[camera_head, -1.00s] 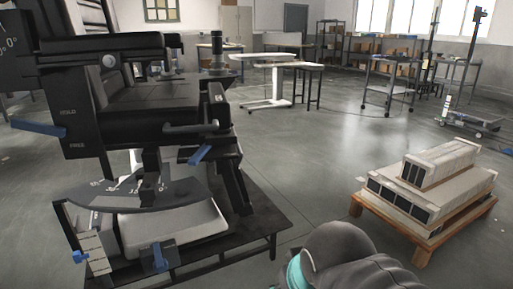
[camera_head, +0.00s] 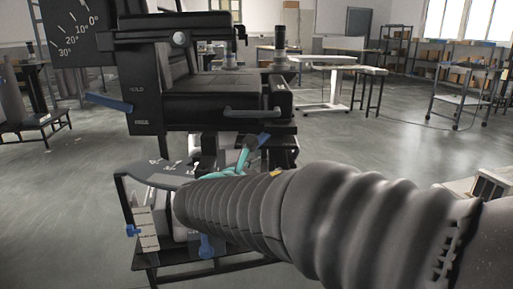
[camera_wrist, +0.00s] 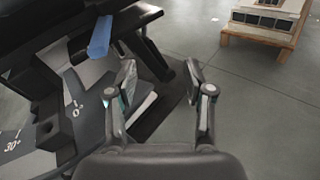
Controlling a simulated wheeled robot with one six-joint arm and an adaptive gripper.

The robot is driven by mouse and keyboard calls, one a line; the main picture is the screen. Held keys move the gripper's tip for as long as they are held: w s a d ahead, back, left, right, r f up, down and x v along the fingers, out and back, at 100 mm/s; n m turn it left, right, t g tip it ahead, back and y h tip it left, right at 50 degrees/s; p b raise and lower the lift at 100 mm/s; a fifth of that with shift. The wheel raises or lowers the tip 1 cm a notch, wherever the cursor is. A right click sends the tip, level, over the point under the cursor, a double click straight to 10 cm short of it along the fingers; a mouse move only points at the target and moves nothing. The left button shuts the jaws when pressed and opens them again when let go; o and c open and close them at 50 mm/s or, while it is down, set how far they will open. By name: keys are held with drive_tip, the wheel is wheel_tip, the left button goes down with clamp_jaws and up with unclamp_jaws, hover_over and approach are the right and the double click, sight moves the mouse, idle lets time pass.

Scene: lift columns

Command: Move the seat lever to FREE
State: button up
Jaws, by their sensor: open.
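A black seat column stands at centre left in the head view. A blue lever (camera_head: 108,102) sticks out left from its black side plate, between the words HOLD and what looks like FREE. Another blue lever (camera_head: 255,142) hangs at a slant under the seat; a blue lever, probably this one, shows in the wrist view (camera_wrist: 100,37). I cannot tell for sure which is the seat lever. My gripper (camera_head: 241,161) is close to the under-seat lever, partly hidden behind my arm. In the wrist view my gripper (camera_wrist: 160,78) is open with nothing between its fingers; the lever is ahead and left.
A curved plate with degree marks (camera_wrist: 92,125) lies left of my fingers. A pallet with boxes (camera_wrist: 262,20) stands on the floor at right. The floor (camera_wrist: 245,100) right of my gripper is clear.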

drive_tip(key=w+a+r+n+t+y, duration=0.1)
drive_tip(key=w+a+n+t, duration=0.1)
drive_tip(key=a+n, duration=0.35)
drive_tip(key=shift+m+t, duration=0.3)
drive_tip(key=shift+m, duration=0.45)
drive_tip(key=x, duration=0.4)
drive_tip(key=a+x, duration=0.1)
drive_tip(key=x, duration=0.7)
drive_tip(key=shift+w+a, duration=0.15)
drive_tip(key=shift+w, duration=0.45)
clamp_jaws()
